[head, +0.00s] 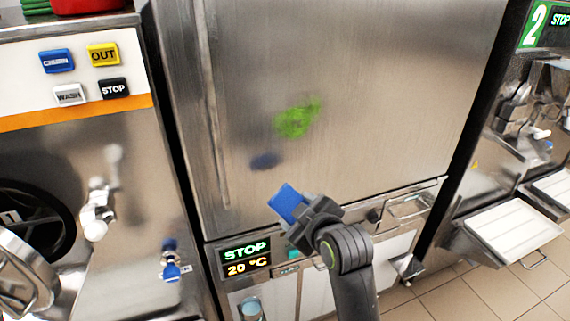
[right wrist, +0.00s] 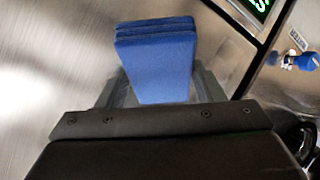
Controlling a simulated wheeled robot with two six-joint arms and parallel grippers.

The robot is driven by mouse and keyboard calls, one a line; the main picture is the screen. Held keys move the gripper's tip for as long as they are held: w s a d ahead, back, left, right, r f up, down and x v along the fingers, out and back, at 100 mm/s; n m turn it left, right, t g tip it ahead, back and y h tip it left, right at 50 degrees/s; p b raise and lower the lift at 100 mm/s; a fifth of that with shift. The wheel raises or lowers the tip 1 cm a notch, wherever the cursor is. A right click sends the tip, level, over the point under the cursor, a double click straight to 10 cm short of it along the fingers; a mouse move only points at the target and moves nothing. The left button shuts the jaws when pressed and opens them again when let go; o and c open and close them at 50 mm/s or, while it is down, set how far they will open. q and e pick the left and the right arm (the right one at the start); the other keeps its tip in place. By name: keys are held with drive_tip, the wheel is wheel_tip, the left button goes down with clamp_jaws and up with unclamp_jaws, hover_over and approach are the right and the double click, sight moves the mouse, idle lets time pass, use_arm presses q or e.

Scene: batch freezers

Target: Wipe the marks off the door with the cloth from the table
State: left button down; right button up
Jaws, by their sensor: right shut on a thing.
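The door (head: 370,70) is a large brushed-metal panel in the middle of the head view. A bright green mark (head: 297,119) is smeared near its middle. Below and left of it is a faint dark blue blur (head: 265,160); I cannot tell whether it is a mark or a reflection of the cloth. My right gripper (head: 302,214) is shut on the folded blue cloth (head: 286,202), in front of the door's lower part and below the green mark. The cloth (right wrist: 157,60) shows between the fingers in the right wrist view. Contact with the door is unclear. My left gripper is out of view.
A display (head: 246,258) reading STOP and 20 °C sits below the door. A handle-like bracket (head: 410,206) juts out at the door's lower right. Machines with taps and buttons (head: 103,54) flank the door. A white tray (head: 508,230) sticks out at right above the tiled floor.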

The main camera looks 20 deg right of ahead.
drive_tip(key=r+n+t+y, duration=0.1)
drive_tip(key=r, duration=0.1)
drive_tip(key=r+n+t+y+b, duration=0.1)
drive_tip(key=r+t, duration=0.1)
drive_tip(key=r, duration=0.1)
drive_tip(key=w+r+n+t+y, duration=0.1)
drive_tip(key=r, duration=0.2)
drive_tip(key=shift+t+b, duration=0.35)
drive_tip(key=shift+t, duration=0.05)
wheel_tip(320, 180, up, 6)
drive_tip(key=a+n+t+y+b, duration=0.1)
drive_tip(key=n+t+y, duration=0.1)
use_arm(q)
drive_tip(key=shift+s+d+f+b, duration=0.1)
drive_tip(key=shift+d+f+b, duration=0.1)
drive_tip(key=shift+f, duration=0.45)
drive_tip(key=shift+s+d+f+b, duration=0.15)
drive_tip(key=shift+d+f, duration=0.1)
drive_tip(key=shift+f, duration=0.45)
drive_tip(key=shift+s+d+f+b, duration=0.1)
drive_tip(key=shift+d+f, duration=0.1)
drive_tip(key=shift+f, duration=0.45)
use_arm(e)
drive_tip(key=shift+y, duration=0.3)
drive_tip(key=shift+w+a+r, duration=0.15)
drive_tip(key=shift+w, duration=2.5)
